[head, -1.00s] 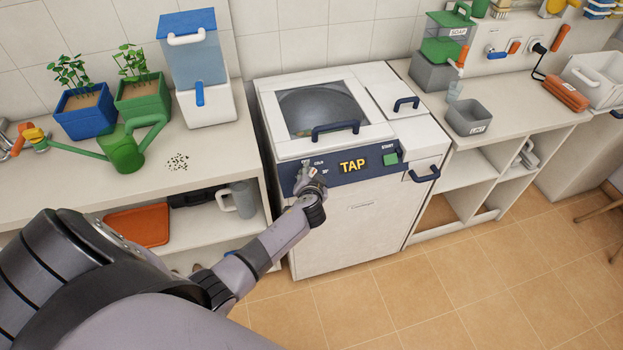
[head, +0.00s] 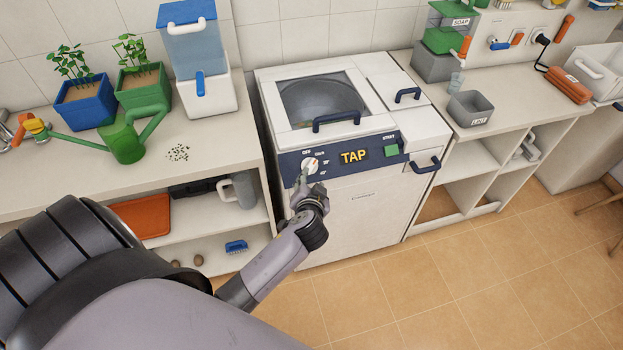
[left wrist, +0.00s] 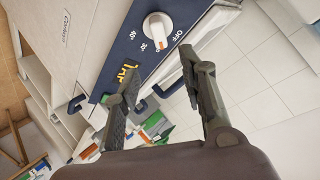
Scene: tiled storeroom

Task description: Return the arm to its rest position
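My left gripper (head: 303,183) is in front of the washing machine (head: 362,220), just below the dial (head: 310,164) on its blue panel. The left wrist view shows its two fingers (left wrist: 165,88) spread apart with nothing between them. The white dial with an orange mark (left wrist: 156,30) is beyond the fingertips, apart from them. In the head view the dial is uncovered, with OFF printed above it. My left arm comes in from the lower left. My right gripper is in neither view.
The machine's lid (head: 322,105) is closed. A counter (head: 218,150) on the left carries a green watering can (head: 124,142), plant pots and a blue-and-white dispenser (head: 196,60). A grey lint bin (head: 470,108) stands on the right counter. The tiled floor (head: 450,290) is clear in front.

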